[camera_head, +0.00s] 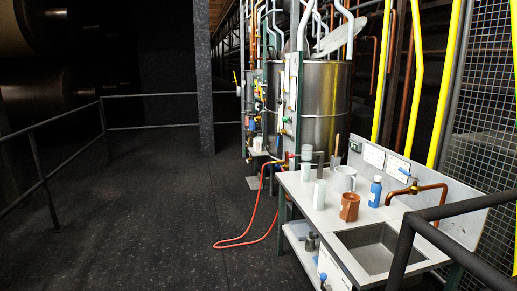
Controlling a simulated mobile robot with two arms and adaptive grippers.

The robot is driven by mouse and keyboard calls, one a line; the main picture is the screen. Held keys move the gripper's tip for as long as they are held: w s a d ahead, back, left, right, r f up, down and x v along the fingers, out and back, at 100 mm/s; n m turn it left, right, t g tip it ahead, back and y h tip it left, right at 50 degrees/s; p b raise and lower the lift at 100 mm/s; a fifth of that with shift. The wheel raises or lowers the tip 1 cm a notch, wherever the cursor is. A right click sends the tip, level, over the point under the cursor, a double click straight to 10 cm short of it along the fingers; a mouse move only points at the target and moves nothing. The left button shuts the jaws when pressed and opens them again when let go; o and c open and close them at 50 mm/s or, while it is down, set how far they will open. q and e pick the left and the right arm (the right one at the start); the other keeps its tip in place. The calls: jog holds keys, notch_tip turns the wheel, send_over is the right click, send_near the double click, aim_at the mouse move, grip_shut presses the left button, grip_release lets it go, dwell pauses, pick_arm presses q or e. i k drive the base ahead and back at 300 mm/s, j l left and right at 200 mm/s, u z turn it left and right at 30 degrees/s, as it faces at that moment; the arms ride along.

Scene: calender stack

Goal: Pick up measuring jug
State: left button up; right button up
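A pale grey jug-like vessel (345,179) stands upright on the light worktop (321,204) beside the sink, near the back panel. It looks like the measuring jug, but no scale markings can be made out. A brown vessel (349,207) with a handle stands in front of it. Neither of my grippers is in view.
The sink (375,248) is at the front right, beside dark rails (402,250). A red hose (252,242) lies on the otherwise clear floor (165,205).

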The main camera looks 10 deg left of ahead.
aim_at(257, 141)
jog(key=i+j+u, duration=0.3)
jog(key=i, duration=0.2)
jog(key=i+u, duration=0.3)
jog(key=i, duration=0.2)
jog(key=i+j+u, duration=0.2)
jog(key=i, duration=2.15)
jog(key=i+l, duration=0.1)
jog(key=i, duration=2.4)
jog(key=i+z, duration=0.15)
jog(key=i, duration=0.35)
jog(key=i+j+z, duration=0.1)
jog(key=i, duration=0.4)
jog(key=i+j+z, duration=0.15)
jog(key=i, duration=0.35)
jog(key=i+j+z, duration=0.1)
jog(key=i+j, duration=0.15)
jog(key=i, duration=0.25)
